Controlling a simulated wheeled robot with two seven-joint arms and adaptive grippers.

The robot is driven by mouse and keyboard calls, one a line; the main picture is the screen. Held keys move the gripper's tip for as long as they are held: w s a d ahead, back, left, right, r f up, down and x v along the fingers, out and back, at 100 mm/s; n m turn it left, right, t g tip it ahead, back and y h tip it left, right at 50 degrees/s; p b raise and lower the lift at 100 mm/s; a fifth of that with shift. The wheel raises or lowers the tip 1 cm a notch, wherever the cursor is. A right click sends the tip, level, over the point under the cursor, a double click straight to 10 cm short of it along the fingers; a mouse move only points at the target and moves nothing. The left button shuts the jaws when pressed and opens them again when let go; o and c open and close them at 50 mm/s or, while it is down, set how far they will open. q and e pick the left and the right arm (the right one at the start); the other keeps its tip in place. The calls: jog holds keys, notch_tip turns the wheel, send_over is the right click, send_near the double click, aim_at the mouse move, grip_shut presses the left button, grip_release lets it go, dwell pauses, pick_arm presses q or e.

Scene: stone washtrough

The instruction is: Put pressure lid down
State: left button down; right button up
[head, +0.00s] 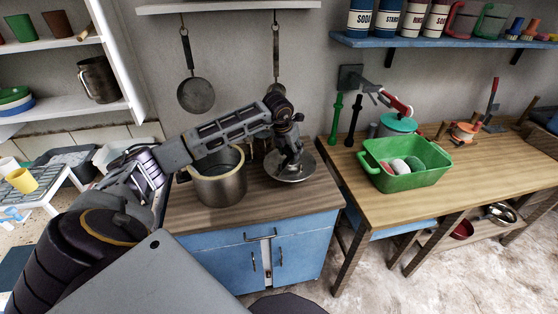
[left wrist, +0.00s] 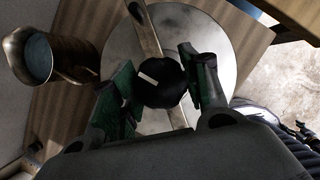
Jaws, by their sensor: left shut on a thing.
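The pressure lid (head: 303,172) is a round silver disc with a black knob, right of the pot over the wooden counter. In the left wrist view the lid (left wrist: 221,45) lies under my fingers, with a metal bar across it and the black knob (left wrist: 160,84) in the middle. My left gripper (head: 290,164) is shut on the knob; its green fingers (left wrist: 163,88) sit either side of it. I cannot tell whether the lid touches the counter. My right gripper is out of view.
The blue cabinet (head: 215,262) carries the wooden counter (head: 190,219). Pans (head: 196,95) hang on the wall behind. A white rack (head: 50,196) stands left.

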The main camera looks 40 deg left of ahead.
aim_at(290, 157)
pick_arm(q)
notch_tip(290, 157, down, 3)
jog(key=shift+f, duration=0.65)
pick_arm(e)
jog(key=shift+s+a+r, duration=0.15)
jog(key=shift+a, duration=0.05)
pick_arm(q)
jog(key=shift+f, duration=0.2)
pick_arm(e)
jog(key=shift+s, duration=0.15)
pick_arm(q)
jog(key=shift+f+p, duration=0.3)
jog(key=shift+f, duration=1.45)
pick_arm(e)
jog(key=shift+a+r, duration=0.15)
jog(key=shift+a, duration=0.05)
pick_arm(q)
jog(key=c, duration=1.1)
grip_release()
jog(key=shift+f, duration=0.15)
jog(key=shift+c, duration=0.2)
jog(key=o, duration=0.4)
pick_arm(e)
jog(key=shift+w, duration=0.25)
